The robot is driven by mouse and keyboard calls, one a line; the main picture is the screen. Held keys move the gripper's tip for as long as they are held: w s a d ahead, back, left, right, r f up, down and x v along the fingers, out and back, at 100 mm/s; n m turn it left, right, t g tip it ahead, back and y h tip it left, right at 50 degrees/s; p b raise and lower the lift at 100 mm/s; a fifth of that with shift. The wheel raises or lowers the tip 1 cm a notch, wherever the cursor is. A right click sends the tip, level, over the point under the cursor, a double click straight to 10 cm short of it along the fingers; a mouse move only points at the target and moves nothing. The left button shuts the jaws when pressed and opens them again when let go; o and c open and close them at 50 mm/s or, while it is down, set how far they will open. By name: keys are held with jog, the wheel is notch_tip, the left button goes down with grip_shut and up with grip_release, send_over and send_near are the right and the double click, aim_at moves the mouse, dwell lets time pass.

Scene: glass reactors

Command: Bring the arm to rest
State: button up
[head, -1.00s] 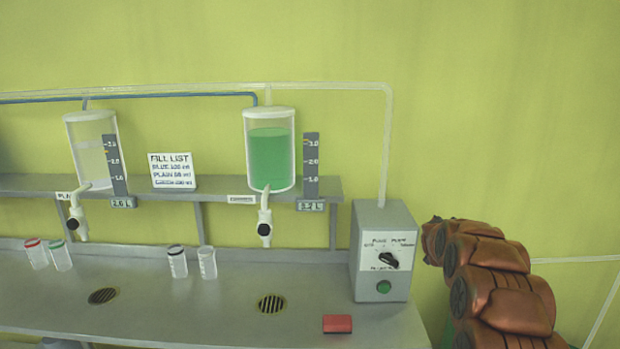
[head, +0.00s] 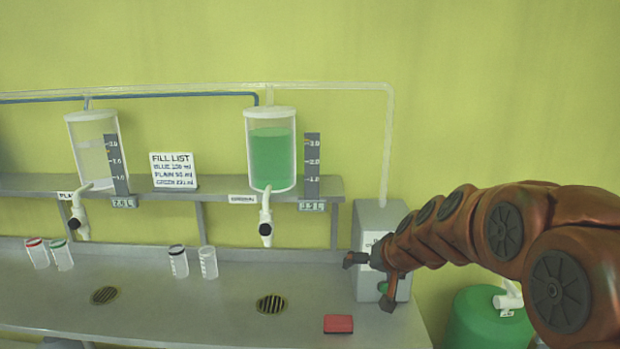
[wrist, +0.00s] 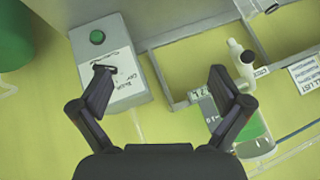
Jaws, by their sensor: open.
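My arm reaches in from the right in the head view, with my gripper (head: 372,281) in front of the grey pump box (head: 367,222). The gripper is open and empty. In the wrist view my gripper (wrist: 160,85) shows its two fingers spread wide, with nothing between them. The pump box (wrist: 130,95) with its green button (wrist: 97,37) and dark knob (wrist: 104,68) lies beyond the left finger there. I cannot tell whether a finger touches the box.
A glass reactor of green liquid (head: 271,160) and a reactor of clear liquid (head: 93,158) hang above the bench (head: 200,300). Several capped vials stand at the left and middle. A red block (head: 338,324) lies near the front edge. A green tank (head: 487,318) stands right.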

jog(key=s+d+f+g+h, duration=0.1)
jog(key=s+f+g, duration=0.1)
jog(key=s, duration=1.1)
jog(key=s+d+f+n+g+h, duration=0.1)
jog(key=s+g, duration=0.3)
jog(key=s, duration=1)
jog(key=s+d+f+g+h, duration=0.1)
jog(key=s+d+f+g, duration=0.2)
jog(key=s, duration=1)
jog(key=shift+s+f, duration=0.4)
jog(key=shift+f, duration=0.15)
